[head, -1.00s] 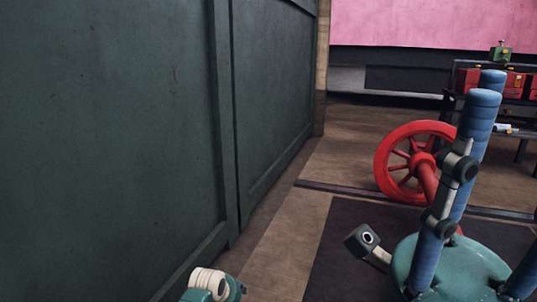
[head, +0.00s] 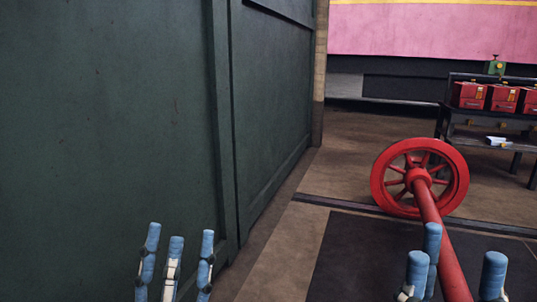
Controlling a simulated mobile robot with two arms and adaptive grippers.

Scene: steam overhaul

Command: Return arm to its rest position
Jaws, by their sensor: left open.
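My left gripper (head: 179,240) shows at the bottom left as three upright blue fingers, spread apart with nothing between them. They stand in front of the dark green panelled wall. My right gripper (head: 458,252) shows at the bottom right, also as upright blue fingers. The palms and most of both arms are below the picture edge.
The green wall (head: 110,130) fills the left. A dark bench (head: 480,133) carries red boxes (head: 503,98). The floor between wall and wheel is clear.

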